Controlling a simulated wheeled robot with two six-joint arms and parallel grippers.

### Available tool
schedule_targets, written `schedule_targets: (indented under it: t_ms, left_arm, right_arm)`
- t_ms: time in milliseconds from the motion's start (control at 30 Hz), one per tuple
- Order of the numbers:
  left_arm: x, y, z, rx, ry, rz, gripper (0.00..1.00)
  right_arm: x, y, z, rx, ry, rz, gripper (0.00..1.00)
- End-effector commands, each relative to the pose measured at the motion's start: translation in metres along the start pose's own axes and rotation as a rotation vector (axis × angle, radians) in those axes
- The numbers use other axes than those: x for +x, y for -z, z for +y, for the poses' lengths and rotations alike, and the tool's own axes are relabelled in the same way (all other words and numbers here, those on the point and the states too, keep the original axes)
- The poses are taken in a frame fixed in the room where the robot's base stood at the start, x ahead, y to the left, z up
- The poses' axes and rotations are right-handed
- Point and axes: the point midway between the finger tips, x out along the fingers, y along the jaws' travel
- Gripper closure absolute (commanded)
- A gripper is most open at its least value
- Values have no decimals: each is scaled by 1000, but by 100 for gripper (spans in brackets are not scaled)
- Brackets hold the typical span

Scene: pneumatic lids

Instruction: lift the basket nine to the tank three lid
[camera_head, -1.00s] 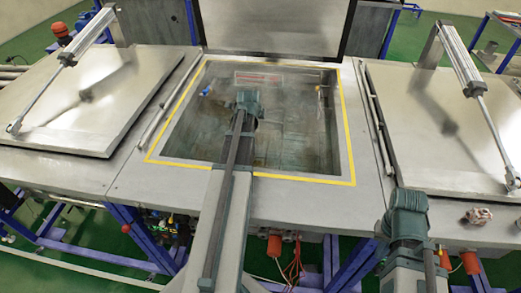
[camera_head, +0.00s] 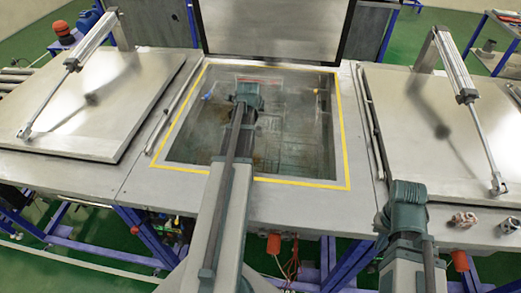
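No basket can be made out for certain, and no tank number is readable. The middle tank (camera_head: 345,150) is open, with a yellow-edged opening and dim liquid inside. A flat metal lid (camera_head: 85,115) lies shut on the left and another (camera_head: 425,120) on the right, each with a pneumatic cylinder. My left arm reaches from below over the open tank; its gripper (camera_head: 247,98) is hidden behind the wrist. My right gripper (camera_head: 405,195) is by the front of the right lid, its fingers hidden behind its wrist.
A small metal fitting (camera_head: 465,219) sits on the front ledge at the right. A red cap (camera_head: 66,34) and a blue container (camera_head: 88,22) stand at the back left. Blue frame legs and orange fittings lie below the front edge. Green floor shows around.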

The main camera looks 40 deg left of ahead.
Motion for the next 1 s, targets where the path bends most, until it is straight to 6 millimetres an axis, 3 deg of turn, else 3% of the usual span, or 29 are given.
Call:
schedule_targets:
  t_ms: [33,1000]
  left_arm:
    - [-7,0,-6,0,3,0,100]
    - [-70,0,-48,0,3,0,100]
  right_arm:
    - [-9,0,1,0,0,0,100]
    - [-84,-5,8,8,2,0,100]
